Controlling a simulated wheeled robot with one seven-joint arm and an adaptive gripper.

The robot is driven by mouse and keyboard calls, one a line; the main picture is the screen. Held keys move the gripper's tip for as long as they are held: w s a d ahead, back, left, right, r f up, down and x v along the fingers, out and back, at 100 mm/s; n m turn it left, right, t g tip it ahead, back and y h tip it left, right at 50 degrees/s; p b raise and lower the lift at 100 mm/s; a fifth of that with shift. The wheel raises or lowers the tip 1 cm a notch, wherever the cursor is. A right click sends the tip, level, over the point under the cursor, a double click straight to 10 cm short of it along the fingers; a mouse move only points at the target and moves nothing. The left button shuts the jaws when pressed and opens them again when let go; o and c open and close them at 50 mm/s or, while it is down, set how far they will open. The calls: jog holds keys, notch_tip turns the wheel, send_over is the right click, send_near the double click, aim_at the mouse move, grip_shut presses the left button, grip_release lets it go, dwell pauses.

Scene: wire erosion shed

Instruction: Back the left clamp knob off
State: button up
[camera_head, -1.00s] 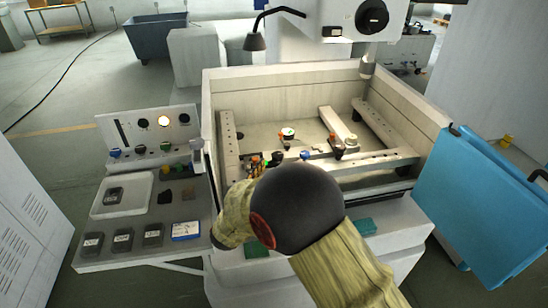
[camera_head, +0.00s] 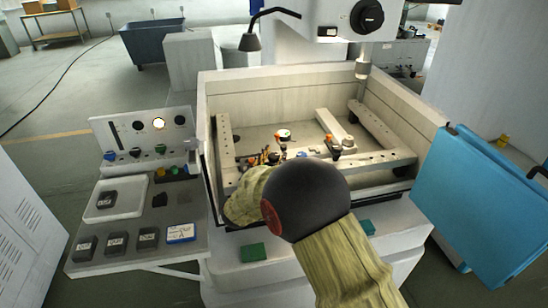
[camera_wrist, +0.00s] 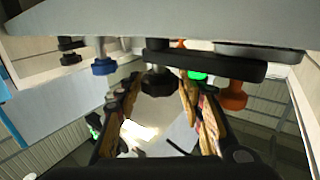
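In the wrist view, a black ribbed knob (camera_wrist: 160,82) hangs under a dark clamp bar (camera_wrist: 205,64), between the two fingers of my gripper (camera_wrist: 158,88). The fingers stand apart on either side of it; I cannot tell whether either one touches it. A blue knob (camera_wrist: 103,66) is to its left and an orange knob (camera_wrist: 233,97) to its right. In the head view, my gripper (camera_head: 264,160) is at the front left of the machine tank, partly hidden by my arm. I cannot tell for certain which knob there is the left clamp's.
The pale tank (camera_head: 300,78) has raised walls around the clamp rails (camera_head: 380,160). A control panel and side shelf (camera_head: 125,245) are left, a blue panel (camera_head: 480,205) right.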

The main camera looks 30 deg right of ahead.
jog(key=shift+c, duration=1.2)
jog(key=c, duration=0.6)
jog(key=shift+n+t+y, duration=0.3)
jog(key=n+t+y+b, duration=0.2)
jog(key=n+t+y, duration=0.1)
jog(key=shift+s+d+f+y, duration=0.1)
jog(key=shift+d+y, duration=0.05)
jog(key=shift+y, duration=0.15)
jog(key=n+t+y+b, duration=0.1)
jog(key=n+y, duration=0.1)
jog(key=y, duration=0.1)
jog(key=n+t+y+b, duration=0.1)
jog(key=n+y+b, duration=0.1)
jog(key=y, duration=0.1)
jog(key=shift+t+b, duration=0.3)
jog(key=n+y, duration=0.1)
jog(key=y, duration=0.1)
jog(key=n+y+p, duration=0.1)
jog(key=n+y, duration=0.1)
jog(key=y, duration=0.1)
jog(key=shift+r+n, duration=0.2)
jog(key=shift+n, duration=0.1)
jog(key=shift+n+g+y+p, duration=0.35)
jog(key=shift+n+y+p, duration=0.7)
jog(key=shift+y, duration=0.6)
jog(key=shift+n+g+y+p, duration=0.35)
jog(key=shift+n+y+p, duration=0.65)
jog(key=shift+y, duration=0.65)
